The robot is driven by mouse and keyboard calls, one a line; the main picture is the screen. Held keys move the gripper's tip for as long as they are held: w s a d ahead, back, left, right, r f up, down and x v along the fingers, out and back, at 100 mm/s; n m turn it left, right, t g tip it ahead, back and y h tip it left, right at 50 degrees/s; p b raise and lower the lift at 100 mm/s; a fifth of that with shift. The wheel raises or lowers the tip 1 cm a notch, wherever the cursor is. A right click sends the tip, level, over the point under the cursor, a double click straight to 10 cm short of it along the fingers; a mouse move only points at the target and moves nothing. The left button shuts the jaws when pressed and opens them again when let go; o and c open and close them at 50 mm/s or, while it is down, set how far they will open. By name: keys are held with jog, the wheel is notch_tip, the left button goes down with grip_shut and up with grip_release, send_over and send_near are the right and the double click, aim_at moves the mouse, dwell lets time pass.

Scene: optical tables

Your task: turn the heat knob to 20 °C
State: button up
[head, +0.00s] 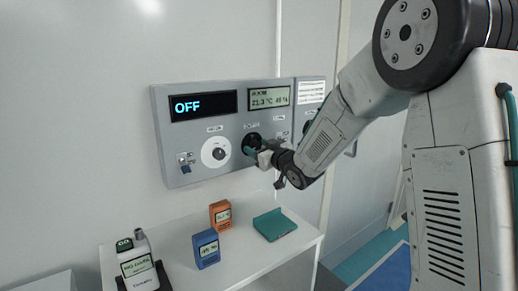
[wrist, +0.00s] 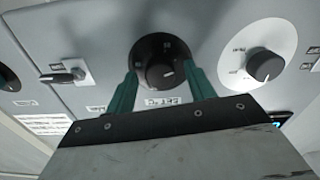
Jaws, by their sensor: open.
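A grey control panel (head: 202,125) is on the wall. A round black knob (head: 253,138) sits near its middle, partly hidden by my gripper (head: 251,148) in the head view. In the wrist view the black knob (wrist: 160,62) shows a pale pointer mark, and small print on its dial is too small to read. My gripper (wrist: 161,72) is open, with its teal fingers on either side of this knob. I cannot tell whether they touch it. A black knob on a white dial (head: 218,152) is to the left; it also shows at the right of the wrist view (wrist: 264,66).
A dark display (head: 203,105) reads OFF; a smaller display (head: 269,97) reads about 21.3 °C. A small switch (head: 184,164) is at lower left. Below, a white shelf (head: 185,235) holds an orange box (head: 220,215), a blue box (head: 206,248) and a teal tray (head: 275,224).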

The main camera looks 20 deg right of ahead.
jog(key=c, duration=1)
